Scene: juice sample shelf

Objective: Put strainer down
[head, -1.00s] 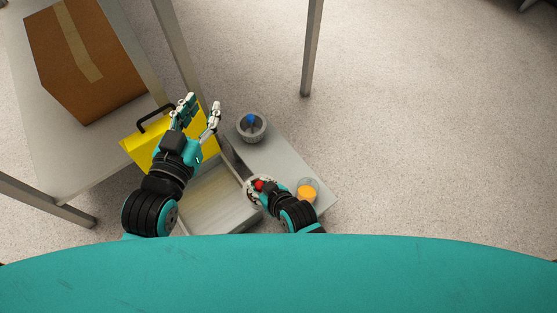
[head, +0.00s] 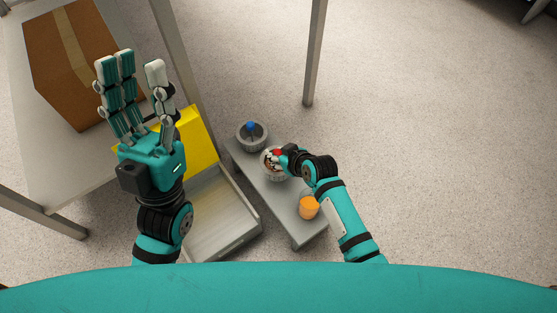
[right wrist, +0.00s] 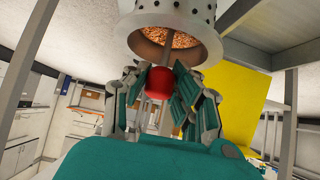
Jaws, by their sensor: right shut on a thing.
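The strainer (head: 277,177) is a grey perforated cup with a red knob (head: 277,153) on a central stem. In the head view it is over the middle of the narrow grey shelf (head: 290,222); I cannot tell whether it touches it. My right gripper (head: 279,156) is shut on the red knob. In the right wrist view the fingers close around the knob (right wrist: 158,84), and the perforated cup (right wrist: 172,14) shows orange-brown bits inside. My left gripper (head: 130,75) is open and empty, fingers extended, at the left above the yellow case.
A similar grey cup (head: 252,137) with a blue knob stands just behind. A glass of orange liquid (head: 309,208) stands towards the near end. A pale open tray (head: 222,215) lies left of the shelf. A yellow case (head: 195,140) and a cardboard box (head: 75,60) are further left.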

